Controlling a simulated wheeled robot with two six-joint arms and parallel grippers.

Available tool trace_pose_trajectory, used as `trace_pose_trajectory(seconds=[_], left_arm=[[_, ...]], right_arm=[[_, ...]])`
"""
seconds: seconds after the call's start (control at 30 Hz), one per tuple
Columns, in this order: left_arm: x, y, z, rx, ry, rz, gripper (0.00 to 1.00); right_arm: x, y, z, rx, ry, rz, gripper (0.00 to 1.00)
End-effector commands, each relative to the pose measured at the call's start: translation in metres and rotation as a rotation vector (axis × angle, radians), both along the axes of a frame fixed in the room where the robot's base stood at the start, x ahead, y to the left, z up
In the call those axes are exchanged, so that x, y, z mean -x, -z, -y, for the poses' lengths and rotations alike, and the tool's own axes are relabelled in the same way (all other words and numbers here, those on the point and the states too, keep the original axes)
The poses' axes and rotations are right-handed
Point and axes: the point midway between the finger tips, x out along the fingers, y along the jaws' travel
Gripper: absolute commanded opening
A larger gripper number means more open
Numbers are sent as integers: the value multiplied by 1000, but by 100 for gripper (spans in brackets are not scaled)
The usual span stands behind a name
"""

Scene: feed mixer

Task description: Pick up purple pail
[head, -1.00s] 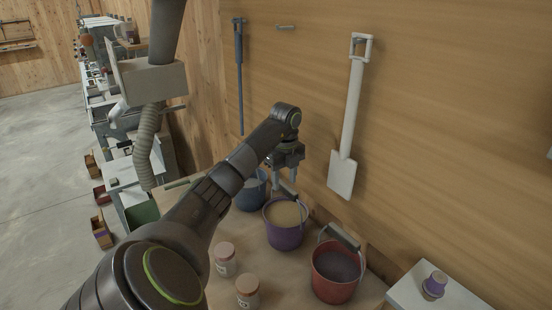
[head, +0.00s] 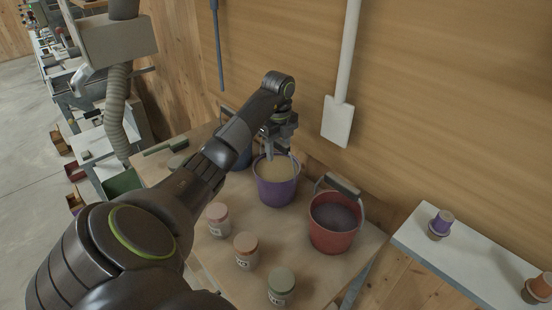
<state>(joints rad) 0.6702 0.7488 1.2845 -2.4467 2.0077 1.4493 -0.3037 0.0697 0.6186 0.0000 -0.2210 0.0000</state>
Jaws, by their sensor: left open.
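The purple pail (head: 277,189) stands upright on the wooden table, filled with a tan, grainy feed. It is between a blue pail (head: 239,158), partly hidden behind my arm, and a red pail (head: 332,233) with dark contents. My left gripper (head: 276,152) points down over the back part of the purple pail, its fingers apart. The gripper hides the pail's handle and back rim, and I cannot tell whether the fingers touch them. My right gripper is not in view.
Several lidded jars, among them a pink-lidded jar (head: 246,250) and a green-lidded jar (head: 281,286), stand at the table's front. A green bin (head: 122,183) is at left.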

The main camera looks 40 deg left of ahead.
Motion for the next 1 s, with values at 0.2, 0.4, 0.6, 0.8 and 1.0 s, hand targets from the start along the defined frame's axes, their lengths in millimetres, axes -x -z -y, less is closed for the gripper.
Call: trace_pose_trajectory(seconds=[0.2,0.4,0.6,0.8,1.0], left_arm=[[0,2,0,0,0,-1,45],[0,5,0,0,0,-1,45],[0,5,0,0,0,-1,45],[0,5,-1,0,0,-1,35],[0,5,-1,0,0,-1,9]], right_arm=[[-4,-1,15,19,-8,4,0],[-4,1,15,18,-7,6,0],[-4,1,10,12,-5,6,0],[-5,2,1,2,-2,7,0],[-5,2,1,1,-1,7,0]])
